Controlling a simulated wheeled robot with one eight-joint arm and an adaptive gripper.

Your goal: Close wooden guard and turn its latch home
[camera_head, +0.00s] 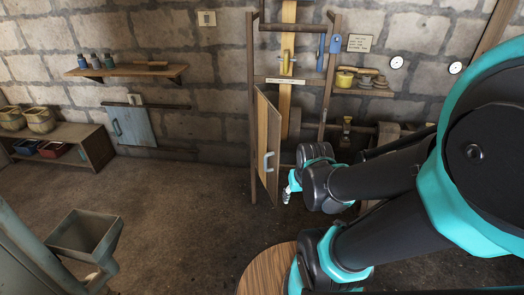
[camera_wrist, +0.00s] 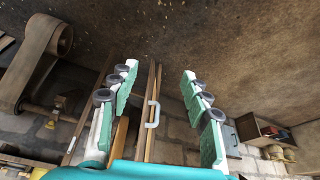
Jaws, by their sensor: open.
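The wooden guard (camera_head: 262,140) stands swung open on the left post of a wooden frame, seen nearly edge-on in the head view. Its grey handle (camera_head: 267,163) is on the face turned towards the lower right. In the wrist view the guard's edge (camera_wrist: 149,125) and the handle (camera_wrist: 153,113) show between my fingers. My gripper (camera_head: 290,187) is just right of the guard's lower part in the head view. In the wrist view my gripper (camera_wrist: 159,72) is open and empty, fingers wide apart. I cannot clearly tell which part is the latch.
A brass-coloured fitting (camera_head: 346,128) is right of the frame. A belt on a roller (camera_wrist: 48,45) is at the left in the wrist view. A grey hopper (camera_head: 84,234) is at lower left. Floor left of the guard is clear.

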